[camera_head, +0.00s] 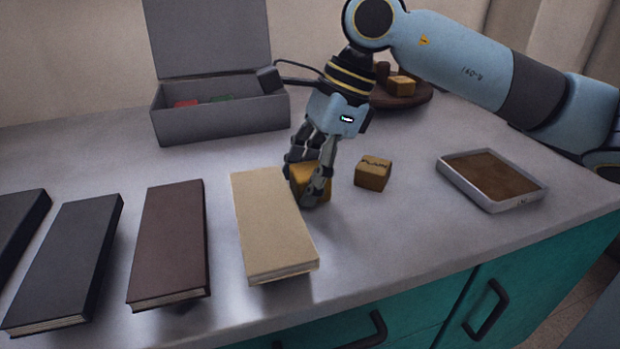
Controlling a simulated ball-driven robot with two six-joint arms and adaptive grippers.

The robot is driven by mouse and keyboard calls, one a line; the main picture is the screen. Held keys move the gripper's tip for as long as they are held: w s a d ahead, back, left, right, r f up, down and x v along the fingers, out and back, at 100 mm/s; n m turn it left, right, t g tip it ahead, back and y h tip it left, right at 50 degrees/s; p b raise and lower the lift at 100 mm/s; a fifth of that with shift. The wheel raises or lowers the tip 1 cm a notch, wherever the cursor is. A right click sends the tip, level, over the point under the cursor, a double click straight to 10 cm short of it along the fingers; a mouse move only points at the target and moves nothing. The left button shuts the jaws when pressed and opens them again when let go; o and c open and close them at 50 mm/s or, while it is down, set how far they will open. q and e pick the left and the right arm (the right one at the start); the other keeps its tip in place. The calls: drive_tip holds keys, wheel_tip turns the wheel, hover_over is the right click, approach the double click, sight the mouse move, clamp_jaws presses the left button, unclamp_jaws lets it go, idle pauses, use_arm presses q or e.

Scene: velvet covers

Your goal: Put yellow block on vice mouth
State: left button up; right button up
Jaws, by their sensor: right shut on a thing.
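My right gripper (309,186) reaches down from the upper right and is shut on a yellow block (299,180). The block is at the tabletop, close beside the right edge of a cream book; its fingers hide part of it. I cannot tell if it touches the table. A second yellow block (373,174) with dark lettering stands on the table just to the right. A third yellow block (402,86) lies on a round brown tray (425,98) at the back, partly behind my arm. I see no vice. My left gripper is not in view.
An open grey box (215,125) stands at the back left. The cream book (272,228), a brown book (170,240), and dark books (68,262) lie along the front left. A shallow white-rimmed tray (515,204) is at the right. The table between is clear.

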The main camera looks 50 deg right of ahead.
drive_tip(key=c, duration=0.4)
drive_tip(key=shift+c, duration=0.2)
drive_tip(key=shift+r, duration=0.1)
